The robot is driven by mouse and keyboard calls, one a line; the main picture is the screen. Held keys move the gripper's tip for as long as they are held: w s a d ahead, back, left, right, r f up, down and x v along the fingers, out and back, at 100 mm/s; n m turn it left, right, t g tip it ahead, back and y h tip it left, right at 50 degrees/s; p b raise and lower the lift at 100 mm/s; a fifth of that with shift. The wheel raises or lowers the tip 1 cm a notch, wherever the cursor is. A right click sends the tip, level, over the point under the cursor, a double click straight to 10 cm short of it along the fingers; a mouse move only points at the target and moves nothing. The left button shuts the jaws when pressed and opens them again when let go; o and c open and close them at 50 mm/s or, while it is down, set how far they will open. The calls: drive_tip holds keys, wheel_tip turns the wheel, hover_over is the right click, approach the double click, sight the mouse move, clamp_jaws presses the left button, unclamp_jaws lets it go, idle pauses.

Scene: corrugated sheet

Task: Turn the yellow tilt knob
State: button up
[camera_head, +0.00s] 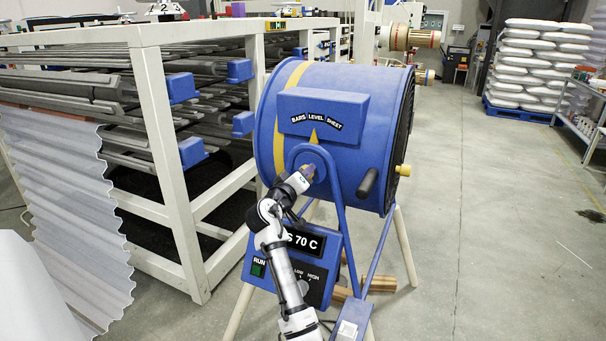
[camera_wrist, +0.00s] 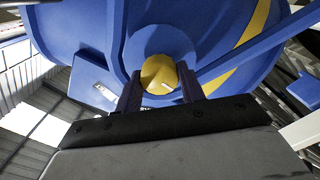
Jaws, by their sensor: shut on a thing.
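The yellow tilt knob (camera_wrist: 158,75) shows in the wrist view, round, with a short white mark on its face, set on a round blue hub. My gripper (camera_wrist: 163,88) has one dark finger on each side of the knob and is shut on it. In the head view my gripper (camera_head: 305,175) reaches the hub on the near side of the blue drum (camera_head: 345,95); the knob is mostly hidden there by the gripper. A yellow pointer above the hub points up at a label reading "BARS LEVEL SHEET".
A control box (camera_head: 290,262) with a green RUN button hangs below the drum. A black handle (camera_head: 368,182) and a small yellow knob (camera_head: 403,170) are on the drum's right. A white rack (camera_head: 165,130) and corrugated sheet (camera_head: 65,205) stand left.

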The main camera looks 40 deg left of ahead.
drive_tip(key=shift+n, duration=0.5)
drive_tip(key=o, duration=1)
drive_tip(key=b+v, duration=0.3)
drive_tip(key=v, duration=1.1)
drive_tip(key=shift+a+b, duration=0.1)
drive_tip(key=shift+b, duration=0.25)
